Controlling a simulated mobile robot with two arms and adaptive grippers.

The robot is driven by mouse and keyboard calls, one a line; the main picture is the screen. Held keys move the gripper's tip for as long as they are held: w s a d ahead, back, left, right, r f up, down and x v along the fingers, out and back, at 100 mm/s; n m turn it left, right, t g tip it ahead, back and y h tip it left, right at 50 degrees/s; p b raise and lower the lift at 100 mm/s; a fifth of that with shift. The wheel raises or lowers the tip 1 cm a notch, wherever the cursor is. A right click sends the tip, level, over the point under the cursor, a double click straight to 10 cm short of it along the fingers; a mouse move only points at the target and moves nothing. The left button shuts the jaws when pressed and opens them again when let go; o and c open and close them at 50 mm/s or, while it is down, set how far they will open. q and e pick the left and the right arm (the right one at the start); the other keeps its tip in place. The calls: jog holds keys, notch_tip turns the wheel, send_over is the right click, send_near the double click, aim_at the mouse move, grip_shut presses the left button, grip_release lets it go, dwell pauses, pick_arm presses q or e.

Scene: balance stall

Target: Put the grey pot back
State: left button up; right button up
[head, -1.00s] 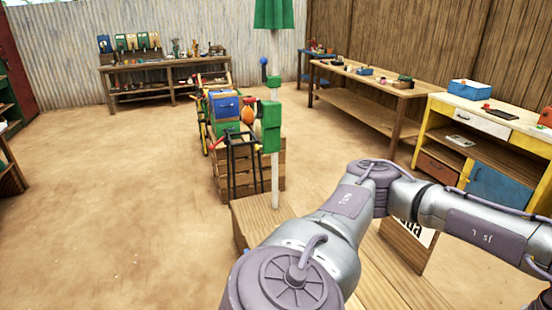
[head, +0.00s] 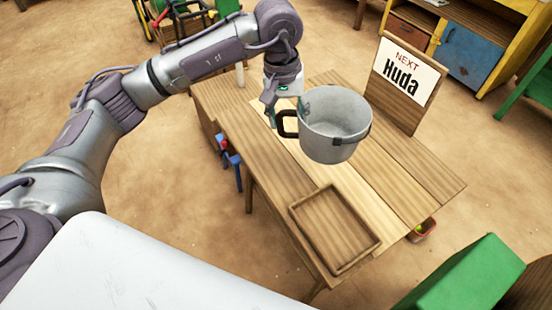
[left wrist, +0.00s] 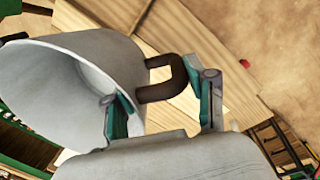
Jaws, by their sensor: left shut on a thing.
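The grey pot (head: 334,140) is a round metal pot with a dark brown side handle (head: 286,124). It is empty as far as I see inside and appears held above the wooden table (head: 260,150), its mouth facing up. My left gripper (head: 272,110) is at the handle side of the pot, to its left. In the left wrist view the pot (left wrist: 85,75) fills the left, and the handle (left wrist: 168,82) lies between the two fingers. The gripper is shut on the handle. My right gripper is not in view.
A shallow wooden tray (head: 335,232) lies empty at the near end of the table. A sign reading "NEXT Huda" (head: 401,83) stands at the far right edge. A green thing (head: 465,280) is at the lower right. Bare planks surround the tray.

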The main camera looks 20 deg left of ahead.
pick_arm(q)
jog(key=w+f+n+b, duration=0.2)
jog(key=w+f+b, duration=0.15)
jog(key=f, duration=0.35)
jog(key=a+f+p, duration=0.2)
jog(key=a+f, duration=0.8)
jog(key=shift+s+a+f+p, duration=0.15)
jog(key=shift+a+f+p, duration=0.15)
jog(key=shift+f+p, duration=0.1)
jog(key=shift+f, duration=0.25)
jog(key=o, duration=1.5)
jog(key=shift+o, duration=0.2)
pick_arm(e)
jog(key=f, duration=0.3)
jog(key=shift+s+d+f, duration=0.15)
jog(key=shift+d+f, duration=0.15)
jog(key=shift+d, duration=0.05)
pick_arm(q)
jog(key=shift+r, duration=0.15)
notch_tip(320, 180, up, 12)
jog(key=a+b, duration=0.1)
jog(key=shift+s+a+b, duration=0.15)
jog(key=shift+s+b, duration=0.15)
jog(key=shift+b, duration=0.05)
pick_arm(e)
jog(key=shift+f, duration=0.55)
